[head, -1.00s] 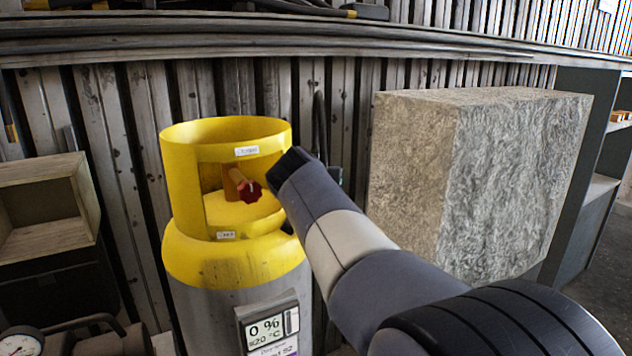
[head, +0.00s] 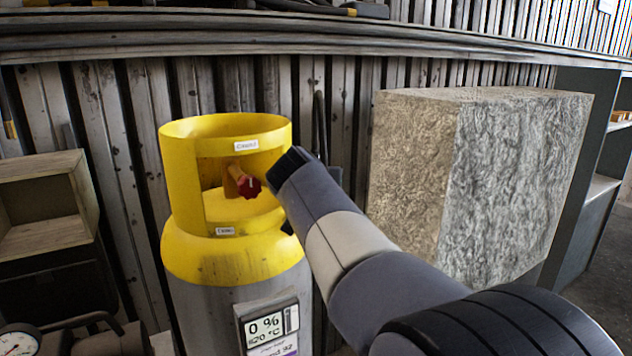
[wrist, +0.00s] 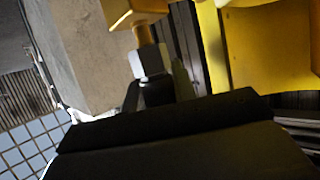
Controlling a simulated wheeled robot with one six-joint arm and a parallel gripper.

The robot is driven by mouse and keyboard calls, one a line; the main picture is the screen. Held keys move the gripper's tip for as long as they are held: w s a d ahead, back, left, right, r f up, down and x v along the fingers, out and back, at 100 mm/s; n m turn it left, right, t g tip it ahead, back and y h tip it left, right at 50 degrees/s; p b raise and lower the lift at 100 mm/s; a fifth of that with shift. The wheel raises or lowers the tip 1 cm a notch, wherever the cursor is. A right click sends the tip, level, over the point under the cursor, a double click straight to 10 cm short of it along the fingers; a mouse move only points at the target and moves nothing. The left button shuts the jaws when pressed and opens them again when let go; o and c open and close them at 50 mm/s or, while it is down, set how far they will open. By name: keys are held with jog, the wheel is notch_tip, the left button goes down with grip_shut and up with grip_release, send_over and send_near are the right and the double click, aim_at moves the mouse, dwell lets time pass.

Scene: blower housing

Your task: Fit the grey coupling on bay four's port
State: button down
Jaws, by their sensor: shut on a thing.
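A light grey piece, which looks like the coupling (wrist: 148,62), shows in the wrist view at the tip of my gripper (wrist: 157,90). My gripper is shut on it. A brass fitting (wrist: 142,22), apparently the port, is just beyond the coupling and roughly in line with it. I cannot tell whether they touch or are joined. In the head view a yellow-collared cylinder (head: 238,262) has a brass valve with a red knob (head: 250,187) inside its collar. My arm hides the gripper and coupling there, except for a small dark tip beside the collar.
The yellow collar (wrist: 245,50) is close on the right in the wrist view. A large rough stone-like block (head: 480,185) stands right of my arm. A display panel (head: 268,325) is on the cylinder's front. Corrugated wall panels are behind, and a wooden box (head: 45,238) is at left.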

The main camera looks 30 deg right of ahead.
jog(key=shift+f+b, duration=0.95)
jog(key=shift+b, duration=0.2)
jog(key=c, duration=1.1)
grip_release()
jog(key=shift+o, duration=0.2)
jog(key=b+v, duration=0.2)
jog(key=v, duration=0.8)
jog(key=shift+s+a, duration=0.2)
jog(key=shift+s, duration=0.15)
jog(key=x, duration=0.3)
jog(key=p+x, duration=0.1)
jog(key=x, duration=0.3)
jog(key=p+x, duration=0.1)
jog(key=x, duration=0.3)
jog(key=shift+w+r, duration=0.1)
jog(key=shift+r, duration=0.2)
jog(key=shift+r+p, duration=0.3)
jog(key=shift+p, duration=0.25)
